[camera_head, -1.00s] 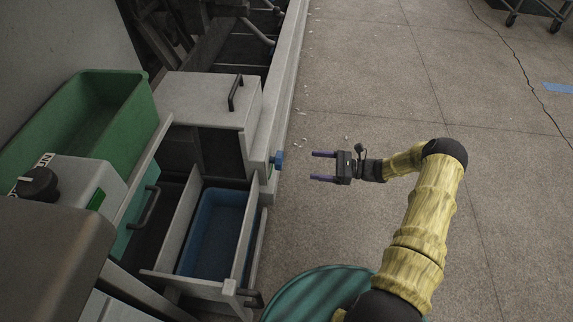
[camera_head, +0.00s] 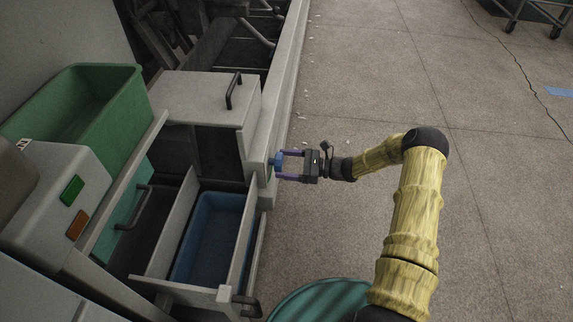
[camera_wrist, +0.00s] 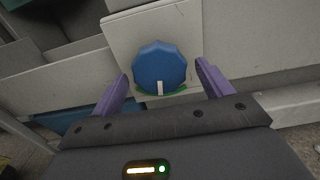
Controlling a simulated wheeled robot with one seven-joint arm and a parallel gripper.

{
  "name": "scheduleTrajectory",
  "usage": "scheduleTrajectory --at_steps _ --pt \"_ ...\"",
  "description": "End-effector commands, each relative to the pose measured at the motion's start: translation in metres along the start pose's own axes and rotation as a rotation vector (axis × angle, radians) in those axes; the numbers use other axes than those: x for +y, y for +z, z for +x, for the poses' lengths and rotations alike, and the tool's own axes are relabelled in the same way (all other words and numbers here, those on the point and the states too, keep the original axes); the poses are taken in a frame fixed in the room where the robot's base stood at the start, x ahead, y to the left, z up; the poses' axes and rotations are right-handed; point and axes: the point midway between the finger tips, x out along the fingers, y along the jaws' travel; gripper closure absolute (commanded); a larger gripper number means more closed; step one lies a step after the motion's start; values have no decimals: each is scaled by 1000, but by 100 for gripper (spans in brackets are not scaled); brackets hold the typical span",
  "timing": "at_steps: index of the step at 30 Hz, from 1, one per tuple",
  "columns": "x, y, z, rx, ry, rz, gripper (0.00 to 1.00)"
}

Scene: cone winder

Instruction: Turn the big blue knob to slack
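The big blue knob (camera_wrist: 158,66) sits on a pale panel on the machine's side. In the wrist view it is faceted, with a white pointer mark at its lower edge and a green arc below it. In the head view the knob (camera_head: 277,160) is partly hidden by a finger. My gripper (camera_head: 279,165) is open, with its purple fingers reaching toward the knob. In the wrist view the fingers of my gripper (camera_wrist: 160,82) stand left and right of the knob, with a gap on each side. The knob is between or just ahead of the fingertips; I cannot tell exactly.
An open drawer with a blue bin (camera_head: 208,235) is below and left of the knob. A green bin (camera_head: 105,115) stands at the left. A grey box with a black handle (camera_head: 234,92) is above. The floor (camera_head: 370,80) to the right is clear.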

Motion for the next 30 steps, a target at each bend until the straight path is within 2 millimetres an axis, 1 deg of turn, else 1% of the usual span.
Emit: scheduleTrajectory --at_steps 1,5,6,7,14,20,26,30 --pt "0 0 0 0 0 0 29" --pt "0 0 0 0 0 0 55" --pt "0 0 0 0 0 0 63" --pt "0 0 0 0 0 0 66" --pt "0 0 -1 -1 0 -9 66" --pt "0 2 -1 -3 -2 -56 66" --pt "-1 3 -1 -1 -3 -161 66" --pt "-1 3 -1 -2 -3 -267 66"
